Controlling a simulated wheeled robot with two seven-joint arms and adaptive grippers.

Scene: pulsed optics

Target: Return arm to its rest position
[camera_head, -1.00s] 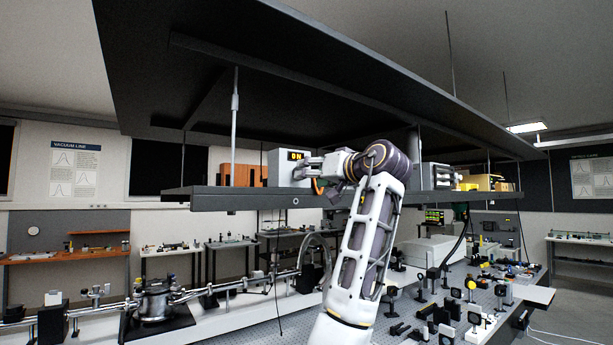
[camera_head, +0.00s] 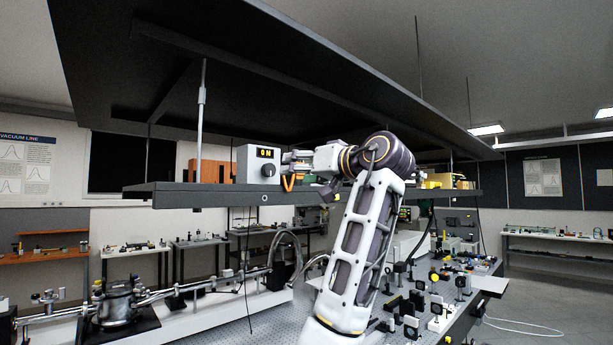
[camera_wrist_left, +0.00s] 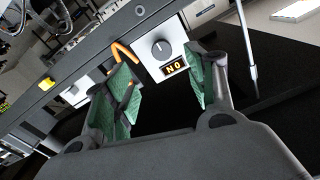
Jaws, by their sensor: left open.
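My left arm (camera_head: 365,230) rises from the bottom middle of the head view. Its wrist bends left, and the left gripper (camera_head: 291,163) is at shelf height, just right of a pale box (camera_head: 243,167) with a knob and a lit "ON" display. In the left wrist view the gripper's green-padded fingers (camera_wrist_left: 163,92) are spread with nothing held between them. The box's front, with its knob (camera_wrist_left: 162,49) and upside-down display (camera_wrist_left: 174,67), shows beyond them. The right gripper is not in view.
The box stands on a dark overhead shelf (camera_head: 170,195) under a broad black canopy (camera_head: 270,75). A thin post (camera_head: 202,120) rises from the shelf. An orange piece (camera_head: 288,183) lies beside the gripper. Small optics (camera_head: 437,300) crowd the table below right.

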